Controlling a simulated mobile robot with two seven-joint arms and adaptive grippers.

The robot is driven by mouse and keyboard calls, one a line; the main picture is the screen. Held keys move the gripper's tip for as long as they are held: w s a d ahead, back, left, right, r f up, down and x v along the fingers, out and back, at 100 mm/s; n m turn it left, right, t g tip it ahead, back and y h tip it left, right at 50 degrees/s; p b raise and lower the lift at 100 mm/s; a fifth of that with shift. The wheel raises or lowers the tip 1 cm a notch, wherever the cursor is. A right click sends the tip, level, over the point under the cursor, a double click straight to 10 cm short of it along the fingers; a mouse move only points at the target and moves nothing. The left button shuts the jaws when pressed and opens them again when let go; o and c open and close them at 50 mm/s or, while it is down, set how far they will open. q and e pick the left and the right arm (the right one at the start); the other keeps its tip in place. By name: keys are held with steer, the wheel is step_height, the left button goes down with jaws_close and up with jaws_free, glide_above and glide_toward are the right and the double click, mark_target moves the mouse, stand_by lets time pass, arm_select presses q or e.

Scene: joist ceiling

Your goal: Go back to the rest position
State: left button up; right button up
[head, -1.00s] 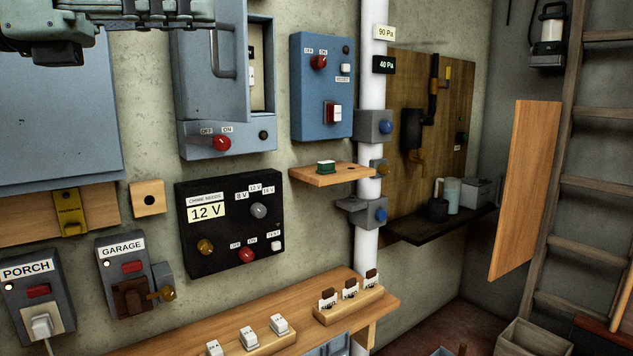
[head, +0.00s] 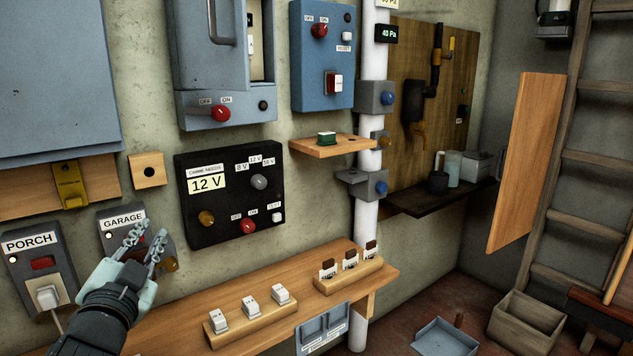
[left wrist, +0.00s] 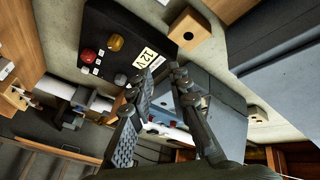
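My left gripper (head: 150,236) comes in from the lower left in the head view, in front of the GARAGE box (head: 122,220). Its two fingers are apart, with nothing between them. In the left wrist view the fingers (left wrist: 162,75) also stand apart, with a gap between the tips. The fingers hide part of the GARAGE box's lower half. I cannot tell whether they touch it. My right gripper is in neither view.
The PORCH box (head: 42,270) with a white plug is left of my gripper. A wooden shelf (head: 385,284) with white and brown pieces in holders runs below. The black 12 V box (head: 230,225) is to the right. A small ledge (head: 345,149) juts from the wall.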

arm_select(q)
steer(key=s+a+f+n+g, duration=0.15)
steer(key=s+f+g, duration=0.3)
steer(key=f, duration=0.45)
steer(key=s+f+n+g, duration=0.25)
steer(key=s+f, duration=0.25)
steer(key=f, duration=0.4)
steer(key=s+d+f+n+g, duration=0.1)
steer(key=s+f+g, duration=0.3)
steer(key=s+f, duration=0.45)
steer(key=s+d+f+n+g, duration=0.15)
steer(key=s+f+g, duration=0.3)
steer(key=s, duration=0.65)
step_height(320, 180, down, 10)
steer(key=w+m+h+p, duration=0.1)
steer(key=p, duration=0.3)
steer(key=shift+w+d+f, duration=0.2)
steer(key=shift+w+f, duration=0.05)
steer(key=shift+w, duration=0.05)
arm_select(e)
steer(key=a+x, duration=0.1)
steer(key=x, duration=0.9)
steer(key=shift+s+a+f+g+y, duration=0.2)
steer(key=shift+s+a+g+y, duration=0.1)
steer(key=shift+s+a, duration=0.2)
arm_select(q)
steer(key=shift+g, duration=0.25)
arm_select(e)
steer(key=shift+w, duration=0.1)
